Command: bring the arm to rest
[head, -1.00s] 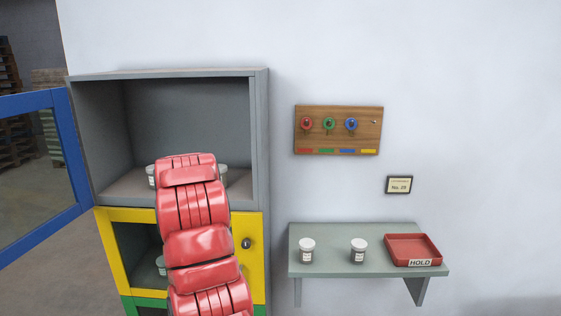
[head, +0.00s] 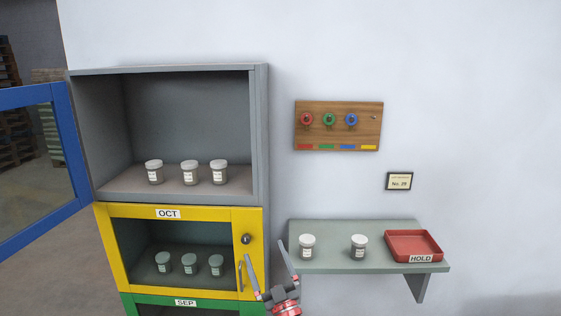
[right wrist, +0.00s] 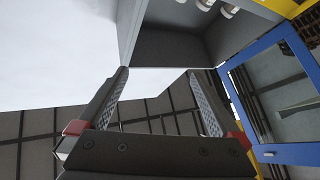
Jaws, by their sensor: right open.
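My right gripper (head: 268,268) is at the bottom middle of the head view, in front of the right edge of the yellow-framed door (head: 189,212) and left of the wall shelf (head: 350,262). Its two fingers are spread and nothing is between them. In the right wrist view the open fingers (right wrist: 163,105) show with empty space between them. That view looks up past the cabinet (right wrist: 190,50) and its blue-framed door (right wrist: 280,95). Most of my right arm is below the head view. My left gripper is not in view.
The blue door (head: 40,165) stands open at left; several jars (head: 190,173) stand in two compartments. The wall shelf holds two jars (head: 307,246), (head: 359,247) and a red HOLD tray (head: 413,246). A key board (head: 338,128) hangs above.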

